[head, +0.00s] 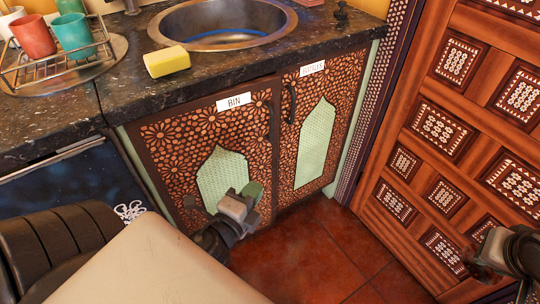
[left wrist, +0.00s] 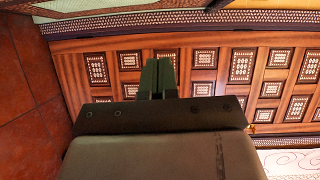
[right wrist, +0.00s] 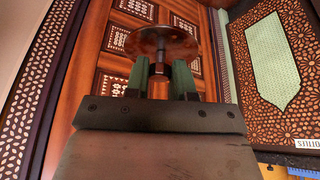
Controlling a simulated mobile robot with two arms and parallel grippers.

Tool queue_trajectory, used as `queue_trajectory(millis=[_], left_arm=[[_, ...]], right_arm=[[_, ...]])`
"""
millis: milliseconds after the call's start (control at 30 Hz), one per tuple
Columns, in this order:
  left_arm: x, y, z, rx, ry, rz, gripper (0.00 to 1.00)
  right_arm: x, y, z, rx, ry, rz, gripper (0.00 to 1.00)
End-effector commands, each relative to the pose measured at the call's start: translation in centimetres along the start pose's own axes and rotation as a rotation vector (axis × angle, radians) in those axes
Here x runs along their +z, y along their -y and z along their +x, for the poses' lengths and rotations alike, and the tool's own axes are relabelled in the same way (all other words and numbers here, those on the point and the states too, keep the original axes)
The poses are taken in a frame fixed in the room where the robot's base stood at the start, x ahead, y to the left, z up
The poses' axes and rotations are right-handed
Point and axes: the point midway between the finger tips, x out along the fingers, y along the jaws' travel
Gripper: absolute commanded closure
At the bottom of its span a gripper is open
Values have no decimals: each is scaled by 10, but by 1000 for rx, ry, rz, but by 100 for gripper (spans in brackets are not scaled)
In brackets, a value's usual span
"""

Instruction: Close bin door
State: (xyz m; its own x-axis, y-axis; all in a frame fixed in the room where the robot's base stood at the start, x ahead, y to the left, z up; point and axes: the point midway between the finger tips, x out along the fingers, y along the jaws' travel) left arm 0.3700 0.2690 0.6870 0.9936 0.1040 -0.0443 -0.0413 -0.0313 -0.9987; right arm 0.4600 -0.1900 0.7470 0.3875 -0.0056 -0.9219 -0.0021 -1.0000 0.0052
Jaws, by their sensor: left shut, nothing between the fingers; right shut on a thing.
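The bin door (head: 160,140) is a carved brown cabinet door with a pale green arched panel, a white BIN label and a dark handle (head: 270,115). In the head view it looks about flush with the cabinet front; I cannot tell if a small gap is left. My left gripper (head: 250,192) is in front of its lower right part, shut and empty; its closed green fingers (left wrist: 160,77) show in the left wrist view. I cannot tell if it touches the door. My right gripper (right wrist: 160,80) is shut on the stem of a dark round knob (right wrist: 162,38) before the wooden door.
A matching labelled cabinet door (head: 333,85) adjoins on the right. The carved wooden door (head: 455,115) fills the right side. The dark counter (head: 120,85) holds a sink (head: 225,20), a yellow sponge (head: 167,62) and a cup rack (head: 60,65). Red floor tiles (head: 310,255) look clear.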

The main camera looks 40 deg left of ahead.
Motion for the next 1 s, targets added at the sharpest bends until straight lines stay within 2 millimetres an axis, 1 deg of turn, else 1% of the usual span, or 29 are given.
queue_trajectory(millis=[33, 100, 167, 233, 367, 600, 700, 800, 1000], left_arm=[[-1, 7, -2, -23, -3, 14, 100], [-2, 14, -1, -41, -4, 27, 100], [-2, 18, 2, -48, -5, 31, 100], [-2, 20, 9, -50, -6, 32, 100], [-2, 21, 32, -50, -7, 32, 100], [-2, 22, 83, -49, -5, 30, 100], [-1, 23, 102, -48, -4, 30, 100], [12, 22, 112, -46, -4, 33, 100], [24, 22, 124, -44, -4, 30, 100]], right_arm=[[1, 0, 4, 0, -1, 0, 99], [1, 0, 3, 0, -1, 0, 99], [1, 0, 2, 0, -1, 0, 99], [0, 0, 0, 0, 0, 0, 99], [-2, 0, -5, 0, 0, 0, 99], [-4, 0, -9, 0, 0, 0, 99], [-4, 0, -9, 0, 0, 0, 99], [-3, 0, -8, 0, 0, 0, 99], [-3, 0, -7, 0, 0, 0, 99]])
